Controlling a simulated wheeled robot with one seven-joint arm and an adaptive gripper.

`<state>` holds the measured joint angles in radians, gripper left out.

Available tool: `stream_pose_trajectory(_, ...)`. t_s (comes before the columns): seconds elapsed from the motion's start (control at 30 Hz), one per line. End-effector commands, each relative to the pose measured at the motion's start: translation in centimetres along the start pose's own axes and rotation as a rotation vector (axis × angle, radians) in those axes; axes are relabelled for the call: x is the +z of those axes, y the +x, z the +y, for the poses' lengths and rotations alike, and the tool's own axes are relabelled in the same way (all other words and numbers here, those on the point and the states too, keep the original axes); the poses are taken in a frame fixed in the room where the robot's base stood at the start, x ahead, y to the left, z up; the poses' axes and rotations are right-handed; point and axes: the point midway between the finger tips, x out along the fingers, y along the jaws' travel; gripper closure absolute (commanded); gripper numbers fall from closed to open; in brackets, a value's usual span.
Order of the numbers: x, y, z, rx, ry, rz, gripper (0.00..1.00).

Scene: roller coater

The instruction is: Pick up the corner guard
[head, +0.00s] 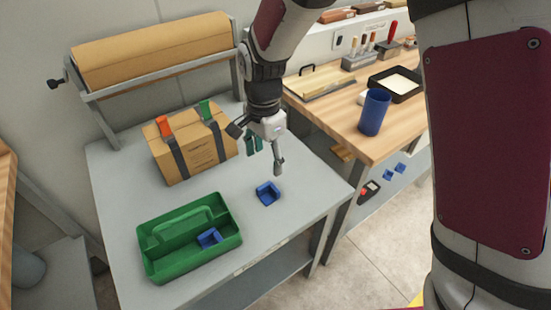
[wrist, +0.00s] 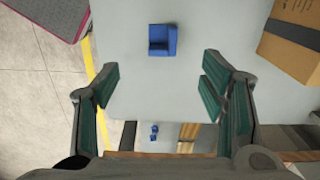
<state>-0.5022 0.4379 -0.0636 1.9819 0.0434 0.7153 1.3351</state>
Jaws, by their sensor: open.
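A small blue corner guard (head: 268,193) lies on the grey table, right of the green tray. It shows in the wrist view (wrist: 162,40) at the top centre, beyond my fingertips. My gripper (head: 260,152) is open and empty above the table, between the cardboard box and the table's right edge, apart from the guard. In the wrist view my gripper (wrist: 158,88) has its green-padded fingers spread wide. Another blue corner guard (head: 209,238) lies inside the green tray (head: 160,272). Two more small blue pieces (head: 394,171) lie low at the right, below the wooden bench.
A cardboard box (head: 185,158) with dark straps and orange and green corner pieces stands at the table's back. A paper roll (head: 150,50) is behind it. The wooden bench (head: 345,135) at right holds a blue cup (head: 374,112) and black tray. The table's front right is clear.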

Motion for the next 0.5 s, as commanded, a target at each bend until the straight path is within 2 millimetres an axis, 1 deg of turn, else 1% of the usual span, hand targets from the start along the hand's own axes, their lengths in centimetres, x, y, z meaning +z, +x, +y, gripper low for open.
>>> stream_pose_trajectory(0.17, 0.3, 1.9, -0.3, 0.012, 0.019, -0.001, 0.35)
stream_pose_trajectory(0.4, 0.3, 6.3, -0.2, 0.013, 0.019, -0.001, 0.35)
stream_pose_trajectory(0.5, 0.3, 7.8, -0.2, 0.011, 0.017, -0.001, 0.35)
